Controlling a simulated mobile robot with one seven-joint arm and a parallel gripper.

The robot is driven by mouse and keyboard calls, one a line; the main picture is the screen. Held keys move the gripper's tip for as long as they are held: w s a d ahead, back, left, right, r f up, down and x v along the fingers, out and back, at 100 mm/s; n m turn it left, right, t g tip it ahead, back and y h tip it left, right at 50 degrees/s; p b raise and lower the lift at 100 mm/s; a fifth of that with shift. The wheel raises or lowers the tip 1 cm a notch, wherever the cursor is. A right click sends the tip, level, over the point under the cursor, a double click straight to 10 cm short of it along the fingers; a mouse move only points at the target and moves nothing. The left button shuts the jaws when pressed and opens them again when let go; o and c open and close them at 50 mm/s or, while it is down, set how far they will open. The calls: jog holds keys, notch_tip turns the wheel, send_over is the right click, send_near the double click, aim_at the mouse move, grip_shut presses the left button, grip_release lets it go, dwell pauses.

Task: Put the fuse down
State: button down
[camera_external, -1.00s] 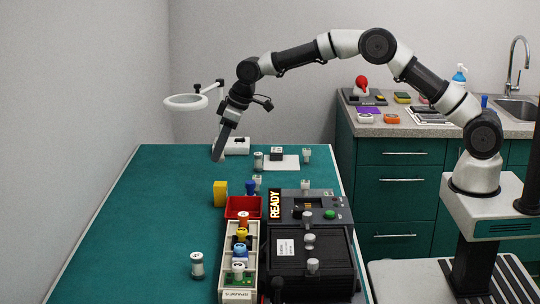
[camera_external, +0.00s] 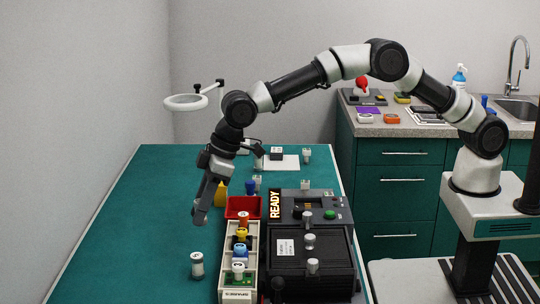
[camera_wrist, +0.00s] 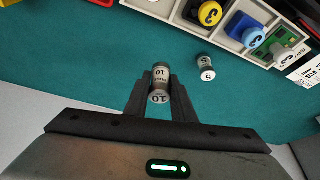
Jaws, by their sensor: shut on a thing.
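My gripper (camera_external: 199,214) hangs over the left part of the green table, and its fingers point down. In the wrist view my gripper (camera_wrist: 160,98) is shut on a grey fuse (camera_wrist: 161,78) marked 10, with white label bands. The held fuse is hard to make out in the external view.
A pale tray (camera_external: 229,276) of coloured-cap parts stands right of the free fuse, with a red bin (camera_external: 232,204) behind it. A black device (camera_external: 285,257) with a READY sign (camera_external: 275,204) is further right. The table's left side (camera_external: 120,230) is clear.

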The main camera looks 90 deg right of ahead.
aim_at(203, 253)
notch_tip(203, 253, down, 8)
jog(key=shift+d+f, duration=0.1)
dwell(0.4)
jog(key=shift+f, duration=0.2)
jog(key=c, duration=1.5)
grip_release()
